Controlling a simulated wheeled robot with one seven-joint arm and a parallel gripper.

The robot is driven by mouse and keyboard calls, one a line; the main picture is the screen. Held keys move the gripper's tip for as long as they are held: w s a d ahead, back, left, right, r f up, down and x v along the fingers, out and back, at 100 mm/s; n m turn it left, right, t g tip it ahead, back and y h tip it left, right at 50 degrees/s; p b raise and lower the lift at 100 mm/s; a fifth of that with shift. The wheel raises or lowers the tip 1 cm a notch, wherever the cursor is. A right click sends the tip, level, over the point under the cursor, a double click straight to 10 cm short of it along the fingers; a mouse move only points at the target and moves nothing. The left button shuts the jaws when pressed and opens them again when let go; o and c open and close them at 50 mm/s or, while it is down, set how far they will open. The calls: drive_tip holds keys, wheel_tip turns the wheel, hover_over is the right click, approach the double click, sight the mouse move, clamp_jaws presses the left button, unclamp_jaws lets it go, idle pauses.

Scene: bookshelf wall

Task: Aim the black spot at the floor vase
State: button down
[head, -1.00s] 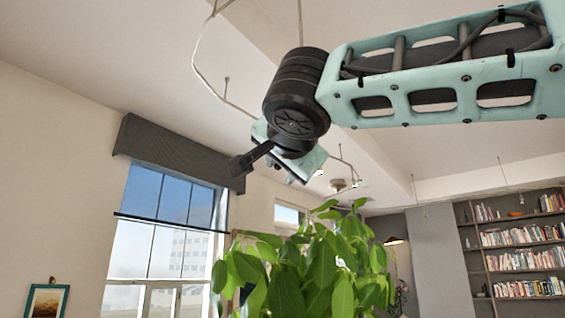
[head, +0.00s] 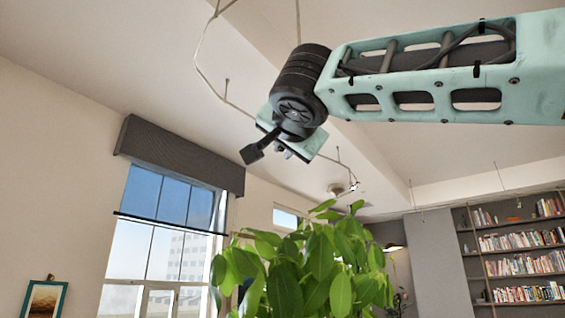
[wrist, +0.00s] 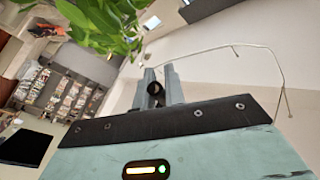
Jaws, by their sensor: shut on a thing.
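My gripper (head: 284,152) is high up, below the ceiling and above the leafy plant in the head view. In the wrist view my gripper (wrist: 159,78) has its two grey fingers close together, shut on the black spot (wrist: 155,90). Only the spot's small round dark end shows between the fingers. I cannot make out the floor vase in either view.
A pale curved ceiling rail (head: 205,75) loops around my wrist; it also shows in the wrist view (wrist: 235,46). A leafy plant (head: 310,265) stands below. A window (head: 165,235) is at left, bookshelves (head: 515,250) at right. Open air surrounds my gripper.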

drive_tip(key=shift+w+d+f+t+b, duration=0.2)
drive_tip(key=shift+f+t+b, duration=0.1)
drive_tip(key=shift+b, duration=0.45)
drive_tip(key=shift+r+n, duration=0.15)
drive_tip(key=shift+n, duration=0.15)
drive_tip(key=c, duration=1.5)
unclamp_jaws()
drive_tip(key=shift+s, duration=0.1)
